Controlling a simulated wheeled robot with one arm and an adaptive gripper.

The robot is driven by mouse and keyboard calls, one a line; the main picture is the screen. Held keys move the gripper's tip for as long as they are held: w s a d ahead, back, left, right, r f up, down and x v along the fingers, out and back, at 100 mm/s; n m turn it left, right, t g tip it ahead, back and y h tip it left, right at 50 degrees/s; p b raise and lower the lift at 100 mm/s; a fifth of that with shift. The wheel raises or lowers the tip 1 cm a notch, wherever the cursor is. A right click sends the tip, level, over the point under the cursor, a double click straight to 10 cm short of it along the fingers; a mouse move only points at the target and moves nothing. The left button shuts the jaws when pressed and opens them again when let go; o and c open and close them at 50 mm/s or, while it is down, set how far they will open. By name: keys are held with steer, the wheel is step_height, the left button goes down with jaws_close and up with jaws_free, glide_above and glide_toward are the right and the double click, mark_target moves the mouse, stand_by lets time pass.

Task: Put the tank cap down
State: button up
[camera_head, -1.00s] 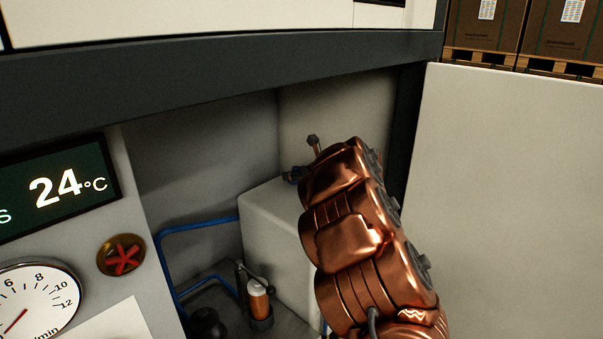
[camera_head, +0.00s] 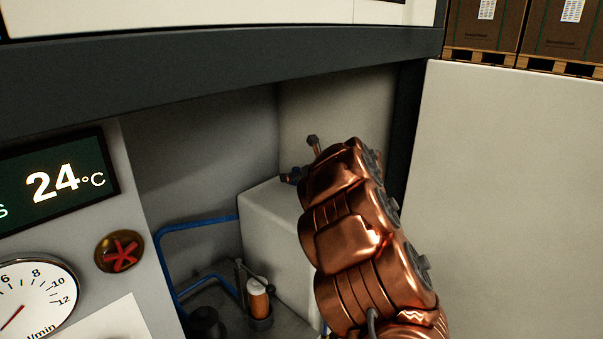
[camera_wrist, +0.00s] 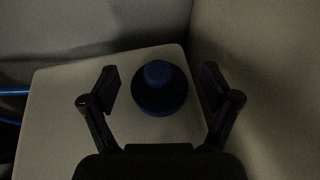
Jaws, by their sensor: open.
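The tank cap (camera_wrist: 160,92) is dark blue and round with a raised knob. In the wrist view it sits upright over the top of the pale tank (camera_wrist: 75,125), between my fingers. I cannot tell whether it lies on the flat top or over an opening. My gripper (camera_wrist: 159,86) is open, one finger on each side of the cap, with a gap showing on both sides. In the head view the tank (camera_head: 270,235) stands inside the cabinet, and my copper arm hides its right part. My gripper is mostly hidden there.
A blue pipe (camera_head: 200,224) runs left of the tank. An orange cylinder with a lever (camera_head: 258,299) stands in front. A pale wall (camera_wrist: 255,65) is close on the right in the wrist view. The display (camera_head: 57,185), red knob (camera_head: 119,251) and gauge (camera_head: 35,295) are at left.

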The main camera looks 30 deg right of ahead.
steer(key=shift+r+p, duration=0.35)
steer(key=shift+r, duration=0.1)
steer(key=shift+s, duration=0.35)
steer(key=v, duration=0.9)
steer(key=shift+s+d+b, duration=0.1)
steer(key=shift+s+b, duration=0.1)
steer(key=shift+b, duration=0.1)
steer(key=shift+v, duration=0.95)
